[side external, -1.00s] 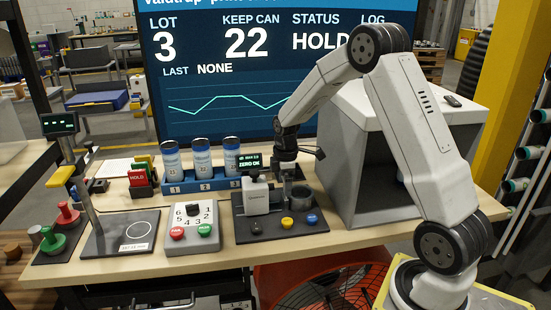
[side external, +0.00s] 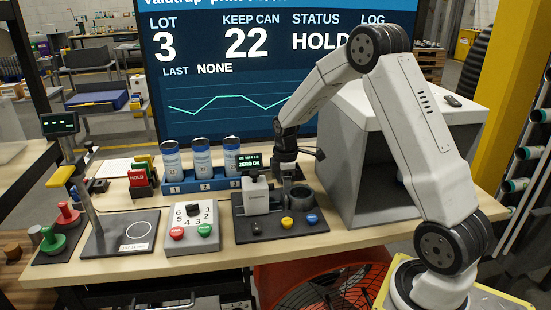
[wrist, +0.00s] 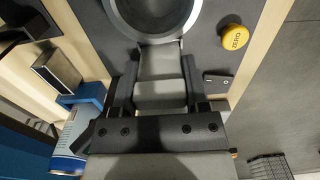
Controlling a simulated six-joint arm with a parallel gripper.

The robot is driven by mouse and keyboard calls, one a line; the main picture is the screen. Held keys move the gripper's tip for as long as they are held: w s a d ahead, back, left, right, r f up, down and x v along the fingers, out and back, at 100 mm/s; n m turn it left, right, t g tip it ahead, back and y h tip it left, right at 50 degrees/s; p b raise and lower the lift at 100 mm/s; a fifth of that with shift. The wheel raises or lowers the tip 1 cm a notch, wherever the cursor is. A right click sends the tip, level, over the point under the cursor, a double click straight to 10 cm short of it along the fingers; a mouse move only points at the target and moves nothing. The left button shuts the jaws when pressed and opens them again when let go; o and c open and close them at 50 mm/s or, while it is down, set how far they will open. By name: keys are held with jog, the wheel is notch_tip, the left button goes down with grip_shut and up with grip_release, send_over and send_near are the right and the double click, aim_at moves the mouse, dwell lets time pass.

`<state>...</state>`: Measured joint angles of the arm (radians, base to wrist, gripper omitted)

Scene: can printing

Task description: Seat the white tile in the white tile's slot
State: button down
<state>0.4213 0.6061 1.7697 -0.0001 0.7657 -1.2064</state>
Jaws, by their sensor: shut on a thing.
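My gripper (wrist: 157,90) is shut on a pale grey-white piece, the white tile (wrist: 160,95), which shows between the two dark fingers in the wrist view. In the side view my gripper (side external: 288,178) points down over the dark base plate of the measuring instrument (side external: 256,197), just to the right of its body. A round dark ring (wrist: 152,35) on the plate is just ahead of the fingers in the wrist view. I cannot make out the tile's slot, or whether the tile touches the plate.
The instrument's display (side external: 250,163) reads ZERO OK. A yellow ZERO button (wrist: 235,37) and a blue button (side external: 312,218) are at the plate's front. A blue rack (side external: 205,185) with cans stands behind left. A grey box (side external: 345,165) stands close on the right.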

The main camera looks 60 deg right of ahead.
jog(key=shift+r, duration=5)
jog(key=shift+r, duration=0.15)
notch_tip(320, 180, up, 7)
jog(key=shift+d+f, duration=0.1)
jog(key=shift+f, duration=0.1)
